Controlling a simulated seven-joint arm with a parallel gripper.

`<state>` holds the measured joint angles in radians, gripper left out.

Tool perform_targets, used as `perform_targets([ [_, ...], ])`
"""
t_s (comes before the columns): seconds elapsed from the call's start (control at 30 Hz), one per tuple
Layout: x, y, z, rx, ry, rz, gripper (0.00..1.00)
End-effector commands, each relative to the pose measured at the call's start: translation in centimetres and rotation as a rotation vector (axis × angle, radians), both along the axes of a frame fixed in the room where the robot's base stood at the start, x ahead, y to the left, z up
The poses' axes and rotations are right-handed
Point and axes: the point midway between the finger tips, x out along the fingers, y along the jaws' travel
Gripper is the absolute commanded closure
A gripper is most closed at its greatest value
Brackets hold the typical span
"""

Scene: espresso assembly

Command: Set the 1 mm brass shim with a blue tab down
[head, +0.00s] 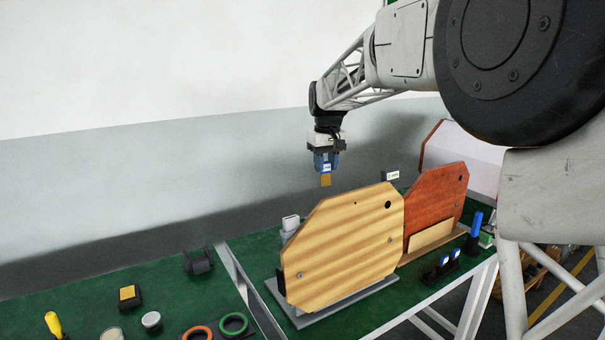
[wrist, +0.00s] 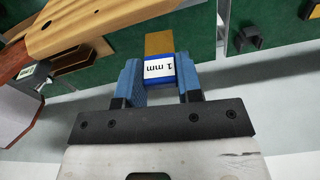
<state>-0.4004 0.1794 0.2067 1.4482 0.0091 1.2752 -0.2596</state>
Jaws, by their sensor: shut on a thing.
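My gripper (wrist: 160,85) is shut on the blue tab of the brass shim (wrist: 159,43). The tab carries a white label reading "1 mm". In the head view my gripper (head: 326,168) is in the air, behind the top edge of the light wooden panel, and the brass shim (head: 326,181) hangs down below the jaws. In this view its lower end is a little above the panel's top edge and shows no contact with anything.
The light wooden panel (head: 345,245) stands upright on a grey base, with a red-brown panel (head: 437,205) to its right. A dark box with a yellow top (head: 129,297), an orange ring (head: 197,334) and a green ring (head: 234,323) lie on the left bench.

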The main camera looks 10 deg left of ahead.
Motion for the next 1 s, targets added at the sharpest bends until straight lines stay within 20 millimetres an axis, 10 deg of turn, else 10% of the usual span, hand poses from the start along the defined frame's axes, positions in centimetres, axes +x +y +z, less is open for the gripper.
perform_targets([
  [0.37, 5.8, -9.9, 0.7, 0.019, -0.026, -0.090, 1.00],
  [1.0, 12.2, -22.6, -10.5, 0.053, -0.066, 0.014, 1.00],
])
